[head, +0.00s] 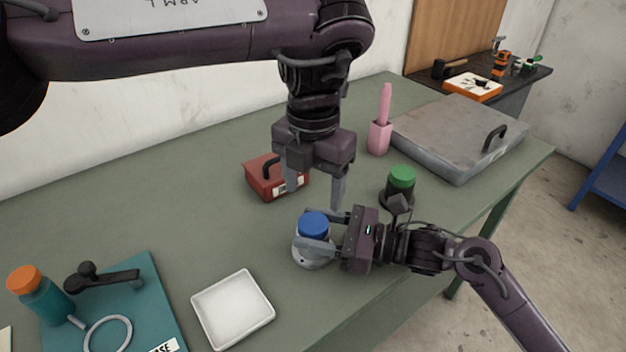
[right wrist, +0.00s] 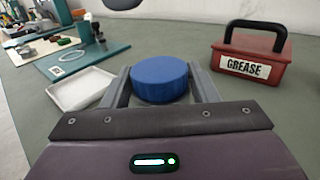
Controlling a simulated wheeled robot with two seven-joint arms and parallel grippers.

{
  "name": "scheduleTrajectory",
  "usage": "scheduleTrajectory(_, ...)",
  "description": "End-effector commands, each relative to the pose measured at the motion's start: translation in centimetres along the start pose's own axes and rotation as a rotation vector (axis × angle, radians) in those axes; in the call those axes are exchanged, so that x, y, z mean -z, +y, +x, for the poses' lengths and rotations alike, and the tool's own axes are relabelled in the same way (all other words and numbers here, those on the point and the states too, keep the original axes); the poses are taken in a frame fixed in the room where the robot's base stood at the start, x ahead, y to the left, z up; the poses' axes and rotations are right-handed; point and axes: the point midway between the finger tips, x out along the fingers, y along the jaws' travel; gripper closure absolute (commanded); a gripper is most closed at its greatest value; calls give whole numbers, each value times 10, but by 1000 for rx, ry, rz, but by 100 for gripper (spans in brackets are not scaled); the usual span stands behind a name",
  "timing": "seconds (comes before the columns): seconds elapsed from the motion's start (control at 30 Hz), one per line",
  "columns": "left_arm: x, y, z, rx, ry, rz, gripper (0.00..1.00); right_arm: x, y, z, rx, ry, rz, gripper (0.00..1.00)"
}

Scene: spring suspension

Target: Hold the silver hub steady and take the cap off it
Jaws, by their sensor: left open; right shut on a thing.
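The silver hub (head: 312,259) stands upright on the green table near its front edge, with a blue cap (head: 314,224) on top. My right gripper (head: 306,230) reaches in from the right, its fingers on either side of the hub just under the cap, and is shut on the hub. In the right wrist view, the blue cap (right wrist: 160,80) sits between the fingers and hides most of the hub. My left gripper (head: 315,198) points down, open and empty, above and slightly behind the cap, apart from it.
A red grease box (head: 262,178) stands behind the hub. A green-topped dark container (head: 401,181) is close behind my right gripper. A white tray (head: 232,309) and a teal mat (head: 160,300) lie to the left. A grey case (head: 440,140) and pink holder (head: 379,138) stand farther back.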

Motion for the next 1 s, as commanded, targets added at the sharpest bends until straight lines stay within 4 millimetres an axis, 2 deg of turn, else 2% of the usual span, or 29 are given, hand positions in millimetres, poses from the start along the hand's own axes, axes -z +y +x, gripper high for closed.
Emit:
scheduleTrajectory(0.4,1,0,61,1,4,-3,35,0,0,0,0,0,0,100)
scheduleTrajectory(0.6,1,0,72,0,2,-3,35,0,0,0,0,0,0,100)
scheduleTrajectory(0.83,1,0,73,0,1,-3,35,0,0,0,0,-1,0,100)
scheduleTrajectory(0.87,1,0,73,0,1,-3,37,0,0,0,0,0,0,100)
scheduleTrajectory(1.0,0,0,73,0,1,-3,55,0,0,0,0,-1,0,100)
